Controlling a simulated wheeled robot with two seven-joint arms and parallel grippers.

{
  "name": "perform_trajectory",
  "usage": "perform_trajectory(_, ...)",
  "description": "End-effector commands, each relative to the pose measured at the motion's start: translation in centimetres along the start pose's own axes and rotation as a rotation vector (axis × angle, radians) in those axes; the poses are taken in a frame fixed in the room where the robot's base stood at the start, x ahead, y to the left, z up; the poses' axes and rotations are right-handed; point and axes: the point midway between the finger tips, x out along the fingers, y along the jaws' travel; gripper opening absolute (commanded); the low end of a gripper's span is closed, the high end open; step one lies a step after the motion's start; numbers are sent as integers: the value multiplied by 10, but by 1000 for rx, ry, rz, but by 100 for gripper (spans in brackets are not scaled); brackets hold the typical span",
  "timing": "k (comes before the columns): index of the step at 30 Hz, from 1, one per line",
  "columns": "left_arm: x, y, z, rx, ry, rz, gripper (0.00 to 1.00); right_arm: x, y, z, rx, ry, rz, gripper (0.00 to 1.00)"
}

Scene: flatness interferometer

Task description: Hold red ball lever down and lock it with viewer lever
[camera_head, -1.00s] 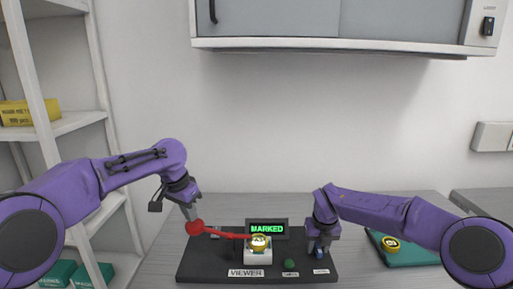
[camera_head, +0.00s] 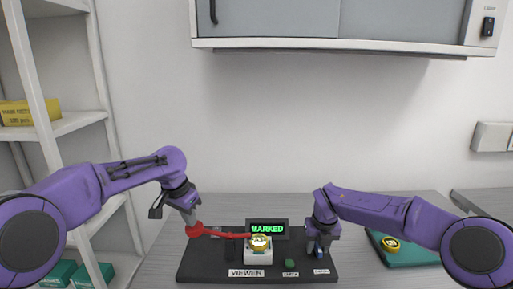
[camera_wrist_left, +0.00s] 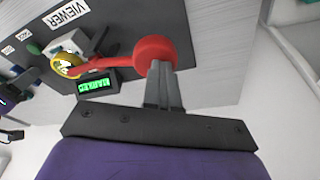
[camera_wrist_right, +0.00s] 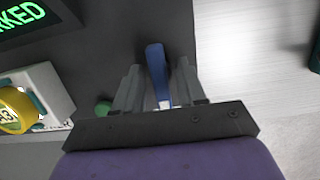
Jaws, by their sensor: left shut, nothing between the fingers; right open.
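The red ball lever (camera_head: 214,233) runs from the black base plate's middle to a ball at its left end. My left gripper (camera_head: 191,216) is shut and empty, with its fingertips at the ball; in the left wrist view the tips (camera_wrist_left: 160,68) meet the red ball (camera_wrist_left: 155,55). My right gripper (camera_head: 319,250) points down over the plate's right side. In the right wrist view the gripper (camera_wrist_right: 155,75) is open, with a blue lever (camera_wrist_right: 157,72) upright between its fingers. The right fingers largely hide this lever in the head view. I cannot tell whether they touch it.
A display (camera_head: 267,229) reads MARKED in green. A gold round piece (camera_head: 260,241) sits on a white block (camera_head: 258,257) behind the VIEWER label (camera_head: 246,273). A green button (camera_head: 290,263) is nearby. Another gold piece (camera_head: 390,243) lies on a teal mat (camera_head: 412,257) at right.

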Motion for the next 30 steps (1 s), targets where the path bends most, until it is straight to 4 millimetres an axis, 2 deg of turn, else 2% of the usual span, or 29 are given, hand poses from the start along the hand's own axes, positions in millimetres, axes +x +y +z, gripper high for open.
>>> perform_trajectory(30,42,0,12,1,-2,8,0,0,0,0,0,0,0,40)
